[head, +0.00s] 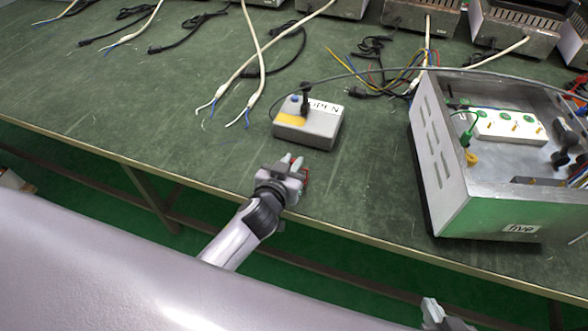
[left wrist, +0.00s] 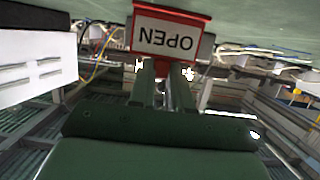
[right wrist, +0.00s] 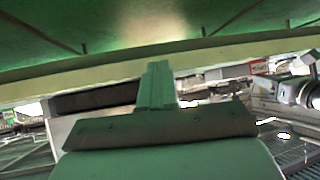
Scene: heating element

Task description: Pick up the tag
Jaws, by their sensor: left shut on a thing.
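The tag (left wrist: 167,38) is red with a white face that reads "OPEN", upside down in the left wrist view. My left gripper (head: 296,165) is shut on the tag, whose red edge (head: 305,176) shows at the fingertips in the head view. The gripper is over the front part of the green table, in front of the grey switch box. My right gripper (head: 436,312) is at the bottom of the head view, below the table's front edge. Its fingers (right wrist: 157,85) are together and nothing shows between them in the right wrist view.
The green table (head: 190,125) has free room at left. A grey box (head: 310,130) with a black knob and an "OPEN" label stands behind my left gripper. An open metal case (head: 455,195) marked "five" stands at right. Cables and several metal units line the back.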

